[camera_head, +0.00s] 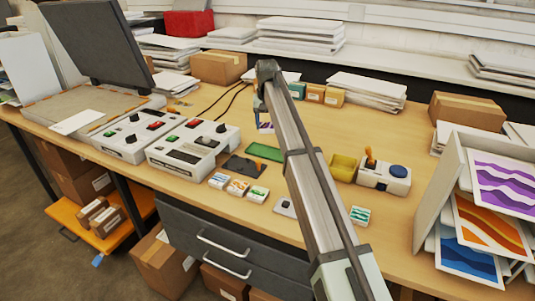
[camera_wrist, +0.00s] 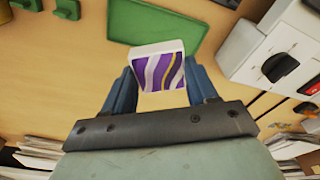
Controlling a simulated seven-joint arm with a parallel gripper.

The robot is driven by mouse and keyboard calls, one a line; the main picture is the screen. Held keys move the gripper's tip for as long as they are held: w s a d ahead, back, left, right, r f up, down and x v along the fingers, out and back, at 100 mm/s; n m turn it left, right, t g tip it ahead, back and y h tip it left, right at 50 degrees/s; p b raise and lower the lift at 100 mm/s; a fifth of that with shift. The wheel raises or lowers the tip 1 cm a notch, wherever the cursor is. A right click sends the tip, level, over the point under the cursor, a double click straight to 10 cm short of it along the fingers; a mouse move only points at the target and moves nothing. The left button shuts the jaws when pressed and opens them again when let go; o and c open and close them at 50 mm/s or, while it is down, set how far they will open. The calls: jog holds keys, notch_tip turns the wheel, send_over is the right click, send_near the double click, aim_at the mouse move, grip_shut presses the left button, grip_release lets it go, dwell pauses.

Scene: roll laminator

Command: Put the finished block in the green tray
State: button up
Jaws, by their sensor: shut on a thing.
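My gripper (camera_wrist: 160,74) has blue fingers and is shut on a white block (camera_wrist: 158,68) with a purple wavy print, gripped from both sides. In the head view the block (camera_head: 265,127) shows only in part beside my arm, above the table. The green tray (camera_head: 264,152) lies flat on the table, a little nearer the camera than the block. In the wrist view the tray (camera_wrist: 192,27) is beyond the fingertips at the top edge, partly cut off and partly behind the block. No block shows in the visible part of the tray.
White control boxes (camera_head: 194,143) stand left of the tray. A dark plate (camera_head: 243,166) and several printed blocks (camera_head: 237,186) lie in front of it. A yellow tray (camera_head: 343,167) and a box with a blue button (camera_head: 385,177) are to the right. Cartons and paper stacks line the back.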

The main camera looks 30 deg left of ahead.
aim_at(268, 152)
jog(key=m, duration=0.5)
jog(key=shift+w+h, duration=0.1)
jog(key=shift+h, duration=0.2)
jog(key=shift+m, duration=0.3)
jog(key=shift+f, duration=5)
jog(key=shift+f, duration=0.2)
jog(key=o, duration=1.1)
jog(key=shift+c, duration=0.2)
jog(key=shift+r, duration=0.1)
jog(key=r, duration=0.4)
jog(key=s+r, duration=0.1)
jog(key=r, duration=0.7)
jog(key=shift+s+r, duration=0.1)
jog(key=shift+s, duration=0.1)
